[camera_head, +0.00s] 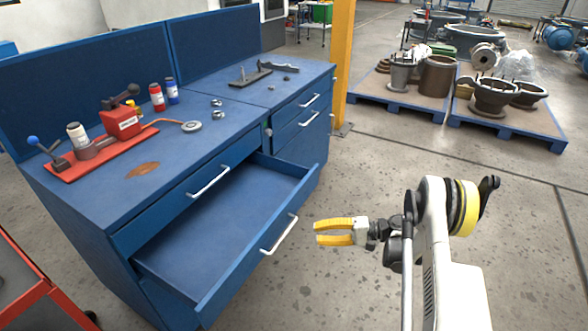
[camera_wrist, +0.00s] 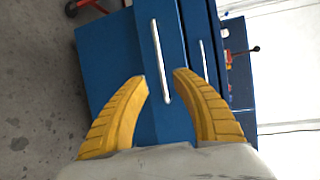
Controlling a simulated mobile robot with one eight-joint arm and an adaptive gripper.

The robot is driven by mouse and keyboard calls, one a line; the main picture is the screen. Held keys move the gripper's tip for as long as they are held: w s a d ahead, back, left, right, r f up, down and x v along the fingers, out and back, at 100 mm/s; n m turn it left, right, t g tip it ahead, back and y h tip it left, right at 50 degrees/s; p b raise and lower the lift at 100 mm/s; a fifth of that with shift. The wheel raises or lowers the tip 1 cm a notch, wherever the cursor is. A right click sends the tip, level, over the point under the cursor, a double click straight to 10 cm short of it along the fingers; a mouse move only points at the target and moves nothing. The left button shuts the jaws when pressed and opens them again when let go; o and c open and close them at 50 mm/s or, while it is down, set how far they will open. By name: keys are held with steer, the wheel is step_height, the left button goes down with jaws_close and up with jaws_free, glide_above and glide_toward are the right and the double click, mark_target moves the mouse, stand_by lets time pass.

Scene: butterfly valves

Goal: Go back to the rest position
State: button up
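My gripper (camera_head: 318,232) has two yellow fingers and is held in the air to the right of the blue workbench (camera_head: 90,192). In the wrist view my gripper (camera_wrist: 159,80) is open, with a clear gap between the fingertips and nothing held. The pulled-out drawer (camera_head: 225,240) is open and looks empty inside. Its white handle (camera_head: 279,234) is just left of my gripper in the head view, and a white handle (camera_wrist: 160,60) shows between the fingertips in the wrist view. The fingers look apart from the handle in the head view.
A red-based device (camera_head: 122,124), red and blue cans (camera_head: 157,97) and small metal parts stand on the bench top. A yellow post (camera_head: 342,60) stands behind. Pallets with valve parts (camera_head: 400,95) are at the back right. A red cart (camera_head: 30,285) is at the lower left. The floor around my arm is clear.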

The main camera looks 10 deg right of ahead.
step_height(320, 180, up, 13)
steer(key=w+a+h, duration=0.2)
steer(key=a+h, duration=0.1)
steer(key=h, duration=0.1)
steer(key=s+a+r+h, duration=0.2)
steer(key=s+r+h, duration=0.3)
steer(key=r, duration=0.4)
steer(key=s+d+r+n+t+h, duration=0.1)
steer(key=s+d+r+n+h, duration=0.1)
steer(key=s, duration=1)
steer(key=s+d+r+n+t+h, duration=0.1)
steer(key=s+r+h, duration=0.3)
steer(key=s, duration=0.9)
steer(key=shift+d+n+t, duration=0.4)
steer(key=shift+d+t, duration=0.1)
steer(key=shift+d, duration=0.4)
steer(key=shift+a, duration=0.1)
